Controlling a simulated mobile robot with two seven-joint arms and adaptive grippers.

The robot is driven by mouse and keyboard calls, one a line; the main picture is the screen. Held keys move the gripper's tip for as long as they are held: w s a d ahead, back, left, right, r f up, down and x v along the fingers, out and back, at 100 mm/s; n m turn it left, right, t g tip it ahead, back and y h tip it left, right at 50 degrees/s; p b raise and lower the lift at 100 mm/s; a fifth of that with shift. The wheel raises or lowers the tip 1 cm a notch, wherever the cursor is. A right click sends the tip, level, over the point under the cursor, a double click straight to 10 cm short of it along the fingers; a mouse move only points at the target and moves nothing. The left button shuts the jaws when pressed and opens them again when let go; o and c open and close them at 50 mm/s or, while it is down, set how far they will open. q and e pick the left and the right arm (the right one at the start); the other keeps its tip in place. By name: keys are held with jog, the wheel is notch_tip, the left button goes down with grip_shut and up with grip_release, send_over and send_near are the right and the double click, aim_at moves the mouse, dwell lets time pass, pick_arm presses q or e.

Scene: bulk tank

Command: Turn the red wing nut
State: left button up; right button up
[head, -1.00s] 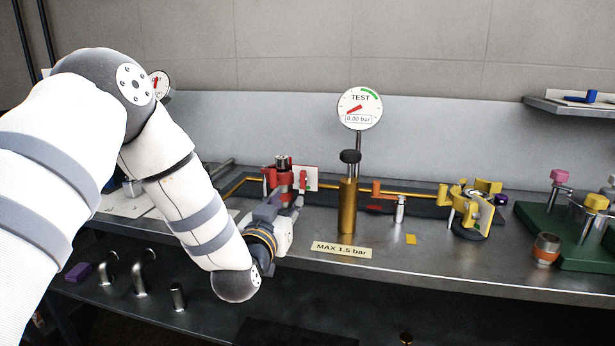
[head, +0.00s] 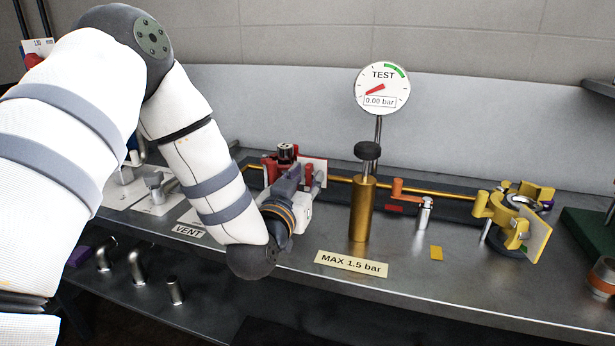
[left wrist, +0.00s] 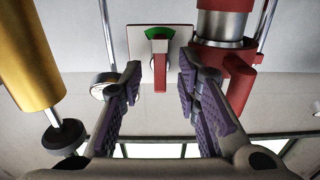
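The red wing nut (left wrist: 159,70) shows upright near the middle of the left wrist view, in front of a white plate (left wrist: 137,42) with a green sector. Beside it is a red clamp (left wrist: 239,80) around a steel pipe (left wrist: 221,25). My left gripper (left wrist: 158,80) is open, with one purple-padded finger on either side of the wing nut; I see no contact. In the head view my left gripper (head: 305,178) is at the red clamp (head: 269,168) and largely hides the nut. My right gripper is not in view.
A brass cylinder with a black knob (head: 362,208) stands close right of my left gripper. Behind it is a TEST gauge (head: 383,88) reading 0.00 bar. Farther right are an orange-handled valve (head: 424,212) and a yellow clamp (head: 486,205). A MAX 1.5 bar label (head: 351,264) lies at the bench's front.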

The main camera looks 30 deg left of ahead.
pick_arm(q)
grip_shut()
jog(key=n, duration=0.3)
jog(key=shift+a+n, duration=0.15)
jog(key=shift+n, duration=0.25)
jog(key=n, duration=0.9)
jog(key=n+b, duration=0.1)
jog(key=n, duration=0.8)
jog(key=f+n, duration=0.1)
jog(key=n, duration=0.8)
jog(key=shift+b, duration=0.3)
jog(key=shift+r+n+b, duration=0.1)
jog(key=shift+n+b, duration=0.3)
jog(key=shift+n, duration=1.2)
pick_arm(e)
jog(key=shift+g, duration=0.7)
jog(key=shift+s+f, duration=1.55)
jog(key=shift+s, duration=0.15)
pick_arm(q)
jog(key=shift+r, duration=0.1)
